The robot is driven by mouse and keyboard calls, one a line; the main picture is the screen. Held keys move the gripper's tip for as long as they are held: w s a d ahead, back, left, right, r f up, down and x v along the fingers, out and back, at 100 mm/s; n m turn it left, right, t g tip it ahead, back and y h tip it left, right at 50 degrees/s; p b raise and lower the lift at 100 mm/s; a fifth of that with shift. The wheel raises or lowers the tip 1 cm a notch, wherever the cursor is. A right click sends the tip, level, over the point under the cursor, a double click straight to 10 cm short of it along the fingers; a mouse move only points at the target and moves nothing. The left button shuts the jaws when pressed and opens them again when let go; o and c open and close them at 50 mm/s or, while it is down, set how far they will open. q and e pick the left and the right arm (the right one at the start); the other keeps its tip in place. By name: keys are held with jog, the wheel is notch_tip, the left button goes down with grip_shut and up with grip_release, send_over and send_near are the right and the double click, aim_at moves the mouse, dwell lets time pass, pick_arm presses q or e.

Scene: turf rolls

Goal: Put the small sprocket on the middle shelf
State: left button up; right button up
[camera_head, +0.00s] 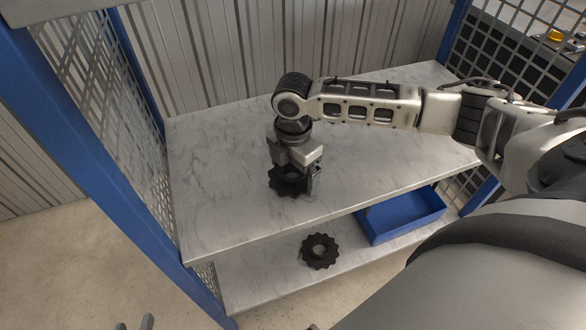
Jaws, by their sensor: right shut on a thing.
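A black toothed sprocket (287,183) is at my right gripper (297,172), on or just above the upper marble-look shelf (225,190) near its front edge. My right gripper is shut on it from above and hides part of it. A second black sprocket (320,251) with a round centre hole lies flat on the lower shelf (265,275). I cannot tell for sure which sprocket is the small one. My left gripper (134,323) shows only its fingertips at the bottom edge, apart and empty, away from the shelves.
A blue bin (400,216) stands on the lower shelf at the right. Blue posts (85,135) and mesh side panels flank the shelves, with a corrugated wall behind. The upper shelf is clear to the left of and behind the held sprocket.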

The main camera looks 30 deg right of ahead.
pick_arm(q)
jog(key=shift+s, duration=0.1)
pick_arm(e)
jog(key=o, duration=1)
jog(key=shift+f, duration=0.1)
pick_arm(q)
jog(key=shift+a+r+p, duration=0.1)
jog(key=shift+r+p, duration=0.2)
jog(key=shift+p, duration=0.5)
pick_arm(e)
notch_tip(320, 180, up, 12)
jog(key=shift+r, duration=0.2)
pick_arm(q)
jog(key=shift+s, duration=0.1)
pick_arm(e)
jog(key=shift+s+f, duration=0.1)
